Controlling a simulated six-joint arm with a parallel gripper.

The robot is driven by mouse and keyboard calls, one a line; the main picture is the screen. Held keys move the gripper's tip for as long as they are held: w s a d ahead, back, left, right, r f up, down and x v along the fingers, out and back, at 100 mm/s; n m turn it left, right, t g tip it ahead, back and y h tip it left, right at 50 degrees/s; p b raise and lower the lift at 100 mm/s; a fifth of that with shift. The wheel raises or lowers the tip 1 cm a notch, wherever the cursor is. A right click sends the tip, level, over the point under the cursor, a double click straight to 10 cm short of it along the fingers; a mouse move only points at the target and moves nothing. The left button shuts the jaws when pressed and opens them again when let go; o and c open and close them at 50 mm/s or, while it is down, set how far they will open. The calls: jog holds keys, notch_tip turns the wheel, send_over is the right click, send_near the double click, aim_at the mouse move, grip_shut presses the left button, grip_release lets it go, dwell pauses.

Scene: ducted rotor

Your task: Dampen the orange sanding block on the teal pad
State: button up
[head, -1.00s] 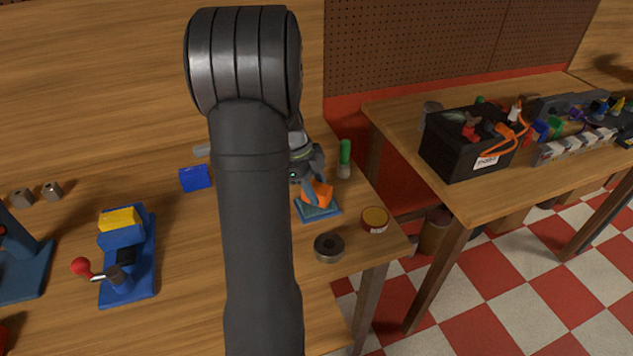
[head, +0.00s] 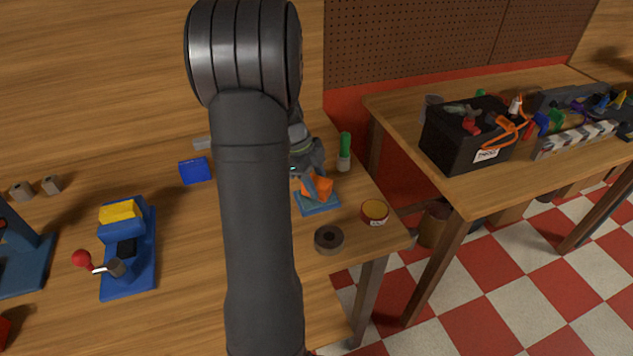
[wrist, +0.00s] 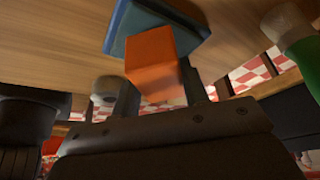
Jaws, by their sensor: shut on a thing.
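The orange sanding block (head: 320,188) is at the teal pad (head: 318,205), near the right end of the wooden bench. My gripper (head: 311,186) is shut on the block, partly hidden behind my arm in the head view. In the wrist view, the orange block (wrist: 152,65) sits between the two fingers (wrist: 160,95). The pad with its blue edge (wrist: 155,22) shows just beyond the block. The block looks tilted over the pad; whether it touches the pad I cannot tell.
A green-capped bottle (head: 345,150) stands behind the pad. A round tin (head: 374,211) and a dark ring (head: 329,239) lie near the bench's front right edge. A blue block (head: 195,171) and a blue fixture (head: 128,250) are to the left.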

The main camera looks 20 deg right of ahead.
aim_at(324, 184)
jog(key=shift+f, duration=0.55)
dwell(1.0)
jog(key=shift+r, duration=3.6)
jog(key=w+a+f+n+t, duration=0.1)
jog(key=w+a+n, duration=0.1)
jog(key=a+n, duration=0.1)
jog(key=w+a+f+n+t, duration=0.1)
jog(key=w+a+n+t, duration=0.1)
jog(key=w+a+n, duration=0.1)
jog(key=w+a+f+n+t+h, duration=0.1)
jog(key=w+a+n, duration=0.2)
jog(key=n, duration=0.3)
jog(key=shift+w+a+n+t, duration=0.15)
jog(key=shift+a+n+t, duration=0.15)
jog(key=shift+a, duration=0.6)
jog(key=w+a+n+t+y, duration=0.1)
jog(key=a+n, duration=0.2)
jog(key=w+a+n+t+y, duration=0.1)
jog(key=w+a+n, duration=0.1)
jog(key=a+n, duration=0.2)
jog(key=w+a+f+n+t, duration=0.1)
jog(key=w+a+n, duration=0.1)
jog(key=a+n, duration=0.2)
jog(key=shift+a+y, duration=0.1)
jog(key=shift+y, duration=0.3)
